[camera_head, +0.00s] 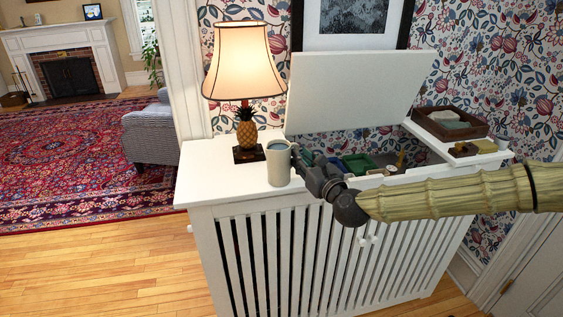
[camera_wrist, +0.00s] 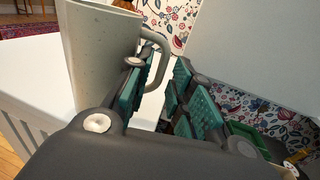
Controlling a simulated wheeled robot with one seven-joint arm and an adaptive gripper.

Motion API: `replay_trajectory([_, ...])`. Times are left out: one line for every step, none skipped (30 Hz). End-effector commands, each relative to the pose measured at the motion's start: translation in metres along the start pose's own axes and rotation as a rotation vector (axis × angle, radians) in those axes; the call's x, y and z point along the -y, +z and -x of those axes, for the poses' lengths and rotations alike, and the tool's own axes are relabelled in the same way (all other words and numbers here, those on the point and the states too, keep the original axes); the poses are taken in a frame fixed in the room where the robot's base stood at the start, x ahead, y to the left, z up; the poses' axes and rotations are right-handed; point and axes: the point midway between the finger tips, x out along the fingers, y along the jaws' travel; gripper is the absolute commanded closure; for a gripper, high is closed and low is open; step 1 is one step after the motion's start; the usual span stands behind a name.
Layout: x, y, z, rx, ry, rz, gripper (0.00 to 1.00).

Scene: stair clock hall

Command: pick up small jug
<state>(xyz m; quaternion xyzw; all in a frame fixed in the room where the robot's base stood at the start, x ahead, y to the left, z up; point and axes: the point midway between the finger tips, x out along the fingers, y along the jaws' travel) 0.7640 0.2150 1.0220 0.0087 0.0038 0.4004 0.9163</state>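The small jug (camera_head: 279,163) is pale cream and stands upright on the left part of the white cabinet top, in front of the lamp. In the wrist view the jug (camera_wrist: 98,50) fills the upper left, with its handle (camera_wrist: 163,58) facing my gripper. My gripper (camera_head: 304,161) is at the jug's right side at handle height. In the wrist view my gripper (camera_wrist: 162,100) has its teal-padded fingers apart. The handle reaches toward the gap between them, by the left finger. I cannot tell whether that finger touches the handle.
A lit lamp (camera_head: 246,66) with a pineapple base (camera_head: 247,132) stands close behind the jug. A raised white lid (camera_head: 355,92) stands behind an open compartment with a green container (camera_head: 358,163). A brown tray (camera_head: 449,125) is at the right. The cabinet top's (camera_head: 212,183) front left is clear.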

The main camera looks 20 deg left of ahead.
Motion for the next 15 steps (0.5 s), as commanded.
replay_trajectory([0.0, 0.001, -0.006, -0.001, 0.0, 0.001, 0.77])
replay_trajectory([0.0, 0.001, -0.008, -0.001, 0.0, 0.001, 0.77])
replay_trajectory([0.0, 0.0, -0.011, -0.001, 0.0, 0.001, 0.77])
replay_trajectory([0.0, 0.0, -0.013, -0.001, 0.0, 0.001, 0.77])
replay_trajectory([0.0, 0.0, -0.014, -0.001, 0.0, 0.001, 0.77])
replay_trajectory([0.0, -0.001, -0.015, -0.001, 0.0, 0.001, 0.77])
replay_trajectory([0.0, -0.001, -0.016, -0.001, 0.0, 0.0, 0.77])
replay_trajectory([0.0, -0.001, -0.017, -0.001, 0.0, 0.0, 0.77])
replay_trajectory([0.0, -0.001, -0.017, -0.001, 0.0, 0.0, 0.77])
replay_trajectory([0.0, -0.001, -0.017, -0.001, 0.0, 0.0, 0.77])
replay_trajectory([0.0, -0.001, -0.017, -0.001, 0.0, 0.0, 0.77])
replay_trajectory([0.0, -0.001, -0.017, -0.001, 0.0, 0.0, 0.77])
replay_trajectory([0.0, -0.001, -0.017, -0.001, 0.0, 0.0, 0.77])
replay_trajectory([0.0, -0.001, -0.017, -0.001, 0.0, 0.0, 0.77])
replay_trajectory([0.0, -0.001, -0.017, -0.001, 0.0, 0.0, 0.84])
